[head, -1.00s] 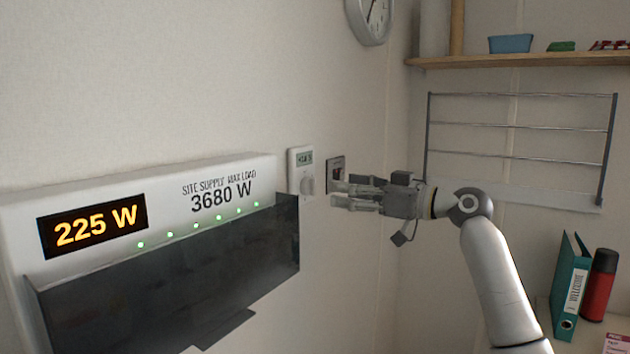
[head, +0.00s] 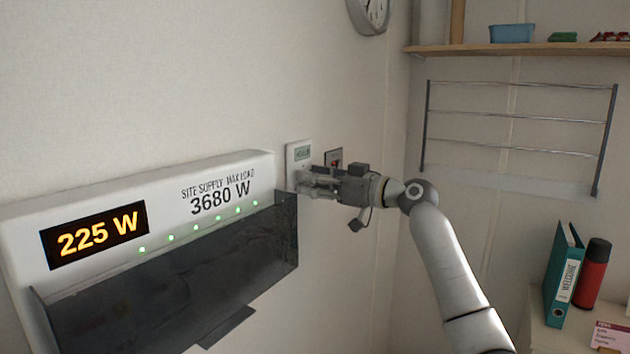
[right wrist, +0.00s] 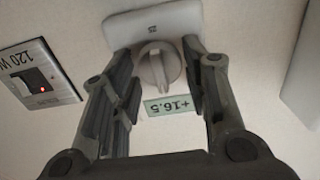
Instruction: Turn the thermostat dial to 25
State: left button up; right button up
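The white thermostat (head: 298,156) is on the wall just right of the supply panel in the head view. In the right wrist view its round dial (right wrist: 158,66) shows upside down, with a "25" mark on the plate beyond it and a green display (right wrist: 172,106) reading +16.5. My right gripper (head: 306,182) is at the thermostat. In the right wrist view its fingers (right wrist: 160,80) are open, one on each side of the dial, with gaps visible. In the head view the fingers hide the dial. My left gripper is not in view.
A wall switch (head: 334,158) labelled 120 W in the right wrist view (right wrist: 38,75) sits right beside the thermostat. The supply panel (head: 215,168) with its dark tray (head: 180,270) juts out on the left. A wire rack (head: 515,150) hangs at right.

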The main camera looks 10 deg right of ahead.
jog(key=c, duration=0.5)
jog(key=shift+r+m, duration=0.1)
jog(key=shift+m, duration=0.2)
jog(key=shift+f+m+p, duration=0.15)
jog(key=shift+m+p, duration=2.6)
jog(key=shift+m, duration=3.1)
jog(key=shift+f+m+p, duration=0.2)
jog(key=shift+m+p, duration=2.6)
jog(key=shift+m, duration=3.1)
jog(key=shift+f+m+p, duration=0.15)
jog(key=shift+m+p, duration=2.6)
jog(key=shift+m, duration=3.1)
